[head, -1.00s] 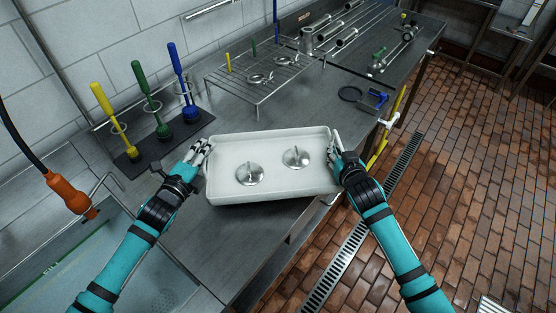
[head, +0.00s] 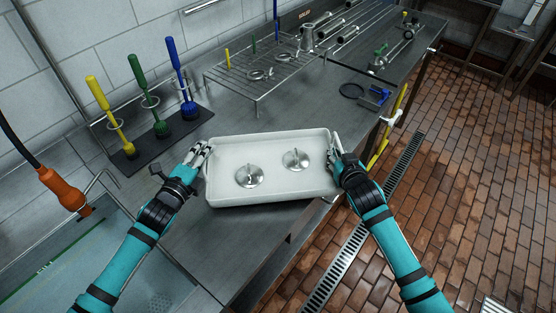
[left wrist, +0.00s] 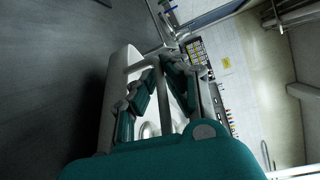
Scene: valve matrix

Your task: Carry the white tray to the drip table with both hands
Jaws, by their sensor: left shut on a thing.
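The white tray (head: 270,194) is in the middle of the head view, over the steel counter and close to level. Two round metal discs with upright handles, one on the left (head: 249,175) and one on the right (head: 295,159), lie in it. My left gripper (head: 203,150) is shut on the tray's left end; the left wrist view shows its fingers (left wrist: 158,85) at the white rim. My right gripper (head: 335,160) is at the tray's right end, its fingers close around the rim; its grip is partly hidden. Which surface is the drip table I cannot tell.
A holder with yellow (head: 97,93), green (head: 138,68) and blue brushes (head: 175,53) stands left of the tray. A wire rack (head: 258,80) stands behind it. A sink (head: 90,265) is at lower left; tiled floor is at right.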

